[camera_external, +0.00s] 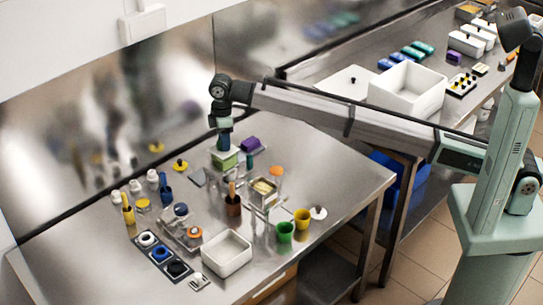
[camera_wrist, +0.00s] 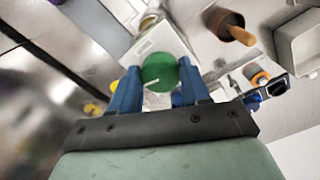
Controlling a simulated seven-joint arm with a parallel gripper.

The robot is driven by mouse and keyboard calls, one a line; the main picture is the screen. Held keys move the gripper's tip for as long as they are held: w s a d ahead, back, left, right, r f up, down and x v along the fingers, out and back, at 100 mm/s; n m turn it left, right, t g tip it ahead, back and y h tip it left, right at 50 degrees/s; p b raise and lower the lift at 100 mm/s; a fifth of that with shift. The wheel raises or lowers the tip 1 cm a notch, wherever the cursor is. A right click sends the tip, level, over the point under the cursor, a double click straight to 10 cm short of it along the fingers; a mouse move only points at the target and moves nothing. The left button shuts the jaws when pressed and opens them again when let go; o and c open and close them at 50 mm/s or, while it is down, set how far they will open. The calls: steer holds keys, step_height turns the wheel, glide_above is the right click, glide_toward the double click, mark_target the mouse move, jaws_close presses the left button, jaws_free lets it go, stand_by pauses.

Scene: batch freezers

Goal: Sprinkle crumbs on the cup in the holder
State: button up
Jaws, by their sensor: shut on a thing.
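My gripper (camera_external: 224,143) points down over the back of the steel table. In the wrist view its two blue fingers (camera_wrist: 160,92) are shut on a round green-topped thing (camera_wrist: 159,71) with a white mark. A clear holder (camera_external: 250,203) with yellowish contents stands to the right and nearer the front. A pale stand with a small round container (camera_wrist: 148,22) shows beyond the green thing in the wrist view. I cannot tell which cup is in the holder.
A brown pot (camera_external: 233,207) with a wooden handle stands in front of the gripper. A green cup (camera_external: 285,232) and a yellow cup (camera_external: 302,218) stand near the right edge. A white bin (camera_external: 227,254) is at the front. Bottles (camera_external: 152,178) line the back left.

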steer(key=shift+n, duration=1.1)
steer(key=o, duration=1.1)
steer(key=shift+c, duration=0.2)
steer(key=shift+r, duration=0.1)
step_height(320, 180, up, 14)
steer(key=shift+f, duration=0.2)
